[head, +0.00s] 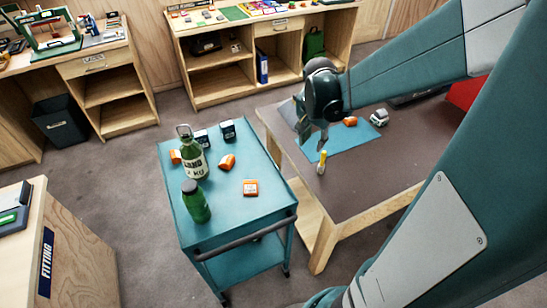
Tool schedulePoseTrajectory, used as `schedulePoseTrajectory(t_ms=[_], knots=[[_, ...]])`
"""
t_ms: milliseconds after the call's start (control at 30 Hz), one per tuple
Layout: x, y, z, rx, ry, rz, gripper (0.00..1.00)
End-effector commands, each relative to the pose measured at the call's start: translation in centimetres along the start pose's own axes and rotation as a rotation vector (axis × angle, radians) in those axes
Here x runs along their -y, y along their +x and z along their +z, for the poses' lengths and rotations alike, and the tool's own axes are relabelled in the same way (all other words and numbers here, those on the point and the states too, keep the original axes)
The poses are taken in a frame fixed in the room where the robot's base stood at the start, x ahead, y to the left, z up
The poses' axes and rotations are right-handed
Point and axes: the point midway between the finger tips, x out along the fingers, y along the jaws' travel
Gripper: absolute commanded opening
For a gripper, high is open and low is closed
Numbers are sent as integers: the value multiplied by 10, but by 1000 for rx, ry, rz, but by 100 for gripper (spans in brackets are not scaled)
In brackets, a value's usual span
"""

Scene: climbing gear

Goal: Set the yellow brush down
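A small yellow brush (322,157) is at the left part of the brown-topped table, near the front edge of a blue mat. It looks roughly upright, with its yellow part above and a paler part below. My gripper (314,142) points down just above it, and the fingertips come close to or meet the brush's top end. At this size I cannot tell whether the fingers grip it, or whether its lower end touches the table.
An orange item (350,121) and a grey-white device (379,117) are near the mat (350,143). The brown tabletop (365,180) is clear in front. A teal cart (225,218) with a green bottle (196,202), a larger bottle (193,160) and orange items stands left.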

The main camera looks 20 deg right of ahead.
Motion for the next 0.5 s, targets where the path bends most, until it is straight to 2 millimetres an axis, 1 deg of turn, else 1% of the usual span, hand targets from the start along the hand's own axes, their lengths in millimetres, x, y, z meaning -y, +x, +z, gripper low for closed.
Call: schedulePoseTrajectory(t_ms=[33, 100, 500], knots=[[2, -9, 8, -5, -33, -12, 31], [4, -19, 16, -15, -78, -30, 31], [12, -73, 65, -76, -335, -127, 31]])
